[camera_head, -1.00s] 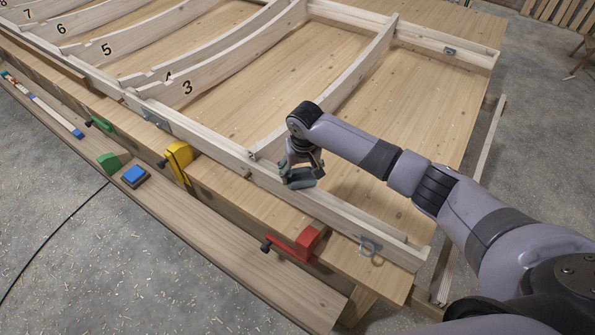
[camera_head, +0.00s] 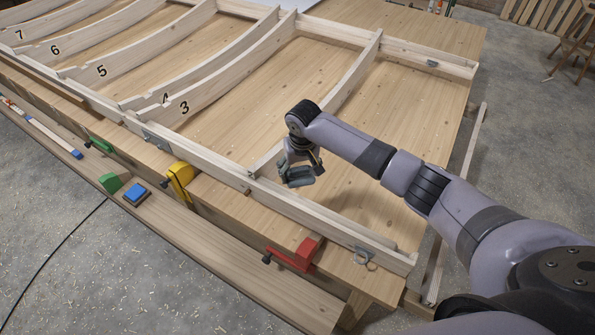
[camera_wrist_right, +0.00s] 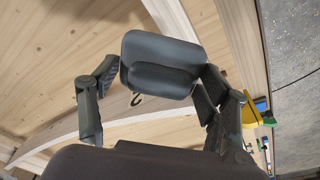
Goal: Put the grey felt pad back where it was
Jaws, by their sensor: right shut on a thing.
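The grey felt pad (camera_wrist_right: 160,65) looks like a dark grey rounded slab in the right wrist view. My right gripper (camera_wrist_right: 155,85) is shut on it, with a finger at each side. In the head view my right gripper (camera_head: 298,172) points down near the inner side of the front rail, by the lower end of the rib right of rib 3. The pad (camera_head: 300,178) shows there as a small grey-green shape at the fingertips. How far it is above the wood is hard to tell. My left gripper is not in view.
The wooden frame with numbered ribs (camera_head: 225,72) lies on a plywood bench. Along its front edge are a red clamp (camera_head: 295,256), a yellow clamp (camera_head: 179,181) and a green clamp (camera_head: 98,145). A blue block (camera_head: 135,191) and green block (camera_head: 111,182) sit on the lower plank.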

